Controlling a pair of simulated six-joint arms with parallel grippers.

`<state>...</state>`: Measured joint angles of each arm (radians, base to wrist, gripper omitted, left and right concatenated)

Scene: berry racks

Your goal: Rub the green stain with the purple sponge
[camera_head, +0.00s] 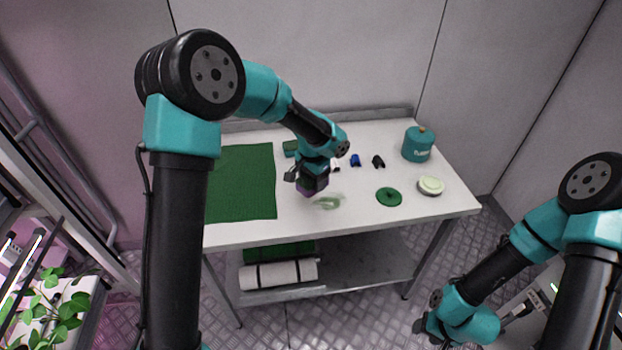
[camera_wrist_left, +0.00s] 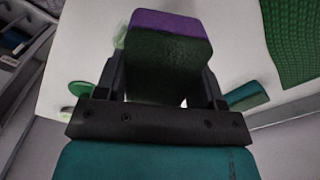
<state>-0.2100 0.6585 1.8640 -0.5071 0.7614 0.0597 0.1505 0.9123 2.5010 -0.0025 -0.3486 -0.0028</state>
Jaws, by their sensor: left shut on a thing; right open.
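The purple sponge (camera_head: 312,186) is in my left gripper (camera_head: 312,172), above the white table near its middle. In the left wrist view the sponge (camera_wrist_left: 170,22) shows a purple layer and a dark green layer between the two fingers of my left gripper (camera_wrist_left: 165,75). The green stain (camera_head: 327,202) is a pale smear on the table, just right of and nearer than the sponge. A small part of the stain (camera_wrist_left: 119,36) shows beside the sponge in the wrist view. I cannot tell whether the sponge touches the table. My right gripper (camera_head: 432,325) is open, low and off the table.
A dark green mat (camera_head: 243,183) covers the table's left part. A green block (camera_head: 290,148) lies behind my left gripper. A blue item (camera_head: 355,160), a black item (camera_head: 378,161), a teal canister (camera_head: 418,145), a green disc (camera_head: 389,197) and a pale round dish (camera_head: 431,186) stand to the right.

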